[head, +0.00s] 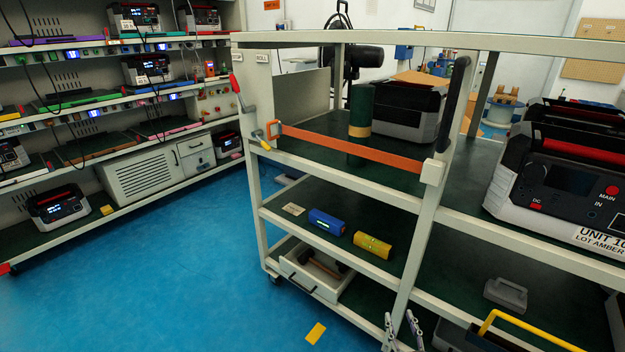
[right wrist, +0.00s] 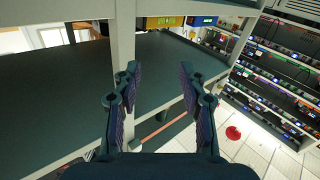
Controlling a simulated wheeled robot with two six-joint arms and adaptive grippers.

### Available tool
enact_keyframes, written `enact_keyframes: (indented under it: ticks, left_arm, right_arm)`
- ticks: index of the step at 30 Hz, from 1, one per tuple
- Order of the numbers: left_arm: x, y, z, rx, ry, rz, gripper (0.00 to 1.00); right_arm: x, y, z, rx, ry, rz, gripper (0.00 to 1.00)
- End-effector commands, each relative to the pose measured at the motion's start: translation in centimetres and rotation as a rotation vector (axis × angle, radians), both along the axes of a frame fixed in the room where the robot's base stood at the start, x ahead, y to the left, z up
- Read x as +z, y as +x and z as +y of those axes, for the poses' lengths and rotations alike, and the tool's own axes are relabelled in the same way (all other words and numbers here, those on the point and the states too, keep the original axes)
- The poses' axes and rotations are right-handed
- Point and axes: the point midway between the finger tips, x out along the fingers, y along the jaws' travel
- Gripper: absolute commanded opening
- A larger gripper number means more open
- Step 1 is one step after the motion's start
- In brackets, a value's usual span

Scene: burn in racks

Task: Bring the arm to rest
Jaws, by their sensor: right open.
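My right gripper (head: 402,328) shows at the bottom of the head view, low in front of the cart's front post (head: 425,225). Only its fingertips and part of its fingers are in that view. In the right wrist view my right gripper (right wrist: 160,78) has its two fingers spread wide apart with nothing held between them. A pale cart post (right wrist: 122,40) and a dark green shelf (right wrist: 60,95) lie beyond the fingers. My left gripper is in neither view.
The cart's top deck carries a large power unit (head: 560,175) and an orange strap (head: 350,146). A yellow handle (head: 530,330) rises at lower right. Blue floor (head: 180,270) is open at left, before the racks.

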Motion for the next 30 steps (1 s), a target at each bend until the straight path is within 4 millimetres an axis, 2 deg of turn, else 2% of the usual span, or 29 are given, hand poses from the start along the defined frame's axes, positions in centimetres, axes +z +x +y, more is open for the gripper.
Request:
enact_keyframes:
  ticks: [1, 3, 5, 6, 8, 9, 11, 12, 15, 18, 22, 30]
  left_arm:
    - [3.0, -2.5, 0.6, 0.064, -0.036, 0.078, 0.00]
    - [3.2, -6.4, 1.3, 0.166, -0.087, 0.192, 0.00]
    - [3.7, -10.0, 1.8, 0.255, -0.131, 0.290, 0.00]
    - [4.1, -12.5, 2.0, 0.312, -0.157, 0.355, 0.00]
    - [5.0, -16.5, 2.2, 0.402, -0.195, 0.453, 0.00]
    - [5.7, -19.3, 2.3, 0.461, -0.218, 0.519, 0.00]
    - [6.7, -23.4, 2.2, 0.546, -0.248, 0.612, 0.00]
    - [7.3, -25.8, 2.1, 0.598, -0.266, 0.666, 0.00]
    - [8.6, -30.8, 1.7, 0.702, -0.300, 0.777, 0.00]
    - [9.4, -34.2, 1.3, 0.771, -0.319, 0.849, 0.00]
    - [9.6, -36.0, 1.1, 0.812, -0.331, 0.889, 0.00]
    - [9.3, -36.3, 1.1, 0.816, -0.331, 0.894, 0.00]
  right_arm:
    - [-0.1, -1.2, -0.5, -0.011, -0.001, 0.133, 0.42]
    - [-4.1, -4.0, -1.2, -0.030, -0.003, 0.327, 0.42]
    - [-7.1, -7.2, -1.8, -0.046, -0.005, 0.491, 0.42]
    - [-8.8, -9.8, -2.2, -0.057, -0.006, 0.602, 0.42]
    - [-10.9, -14.4, -2.8, -0.073, -0.007, 0.767, 0.42]
    - [-12.0, -17.7, -3.2, -0.084, -0.008, 0.875, 0.42]
    - [-13.1, -22.9, -3.7, -0.101, -0.011, 1.029, 0.42]
    - [-13.6, -26.2, -3.9, -0.110, -0.013, 1.122, 0.42]
    - [-13.9, -33.2, -4.4, -0.129, -0.015, 1.306, 0.42]
    - [-13.9, -37.9, -4.7, -0.142, -0.017, 1.425, 0.42]
    - [-14.0, -40.7, -4.8, -0.150, -0.018, 1.496, 0.42]
    - [-14.3, -41.1, -4.9, -0.151, -0.019, 1.504, 0.42]
